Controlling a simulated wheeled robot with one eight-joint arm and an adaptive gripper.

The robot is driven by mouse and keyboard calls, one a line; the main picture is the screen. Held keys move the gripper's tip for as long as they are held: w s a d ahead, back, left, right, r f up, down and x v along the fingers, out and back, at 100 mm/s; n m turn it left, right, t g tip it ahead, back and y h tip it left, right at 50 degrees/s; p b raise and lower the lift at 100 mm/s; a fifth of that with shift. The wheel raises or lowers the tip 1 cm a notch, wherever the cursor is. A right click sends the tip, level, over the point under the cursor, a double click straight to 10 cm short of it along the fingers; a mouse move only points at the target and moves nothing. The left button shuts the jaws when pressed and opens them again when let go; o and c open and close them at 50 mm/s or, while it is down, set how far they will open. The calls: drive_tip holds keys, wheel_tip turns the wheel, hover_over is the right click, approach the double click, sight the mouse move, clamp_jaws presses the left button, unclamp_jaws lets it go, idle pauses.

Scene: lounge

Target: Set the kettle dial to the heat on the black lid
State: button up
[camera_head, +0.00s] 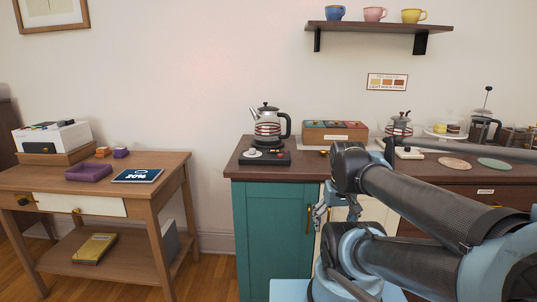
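A silver kettle (267,127) with a black handle and dark lid stands on a black base (265,158) at the left end of the dark brown counter. A pale round dial (254,152) shows on the front left of the base; its setting is too small to read. A wooden box (336,137) right of the kettle has teal and red tops; no black lid or heat marking can be made out there. My gripper (321,214) hangs in front of the cabinet, below the counter top, right of and apart from the kettle; its fingers are too small to judge.
The counter (240,167) also bears a glass-sided pot (399,126), a French press (484,126) and flat discs (455,163) to the right. A shelf (380,28) with cups hangs above. A wooden side table (150,168) stands left, with open floor between.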

drive_tip(key=w+a+r+n, duration=0.1)
drive_tip(key=w+r, duration=0.1)
drive_tip(key=r, duration=0.2)
drive_tip(key=w+a+r+n, duration=0.1)
drive_tip(key=w+r+n, duration=0.1)
drive_tip(key=w+r, duration=0.1)
drive_tip(key=w+a+r+n, duration=0.2)
drive_tip(key=w+r, duration=0.1)
drive_tip(key=r, duration=0.2)
drive_tip(key=shift+w+r+g, duration=0.1)
drive_tip(key=shift+w+g, duration=0.05)
drive_tip(key=shift+g, duration=0.15)
drive_tip(key=c, duration=0.5)
wheel_tip(320, 180, up, 20)
drive_tip(key=r+n+g, duration=0.1)
drive_tip(key=n+g, duration=0.1)
drive_tip(key=n, duration=1.2)
hover_over(253, 149)
drive_tip(key=f, duration=1.8)
drive_tip(key=shift+w, duration=0.2)
drive_tip(key=shift+r, duration=0.1)
clamp_jaws()
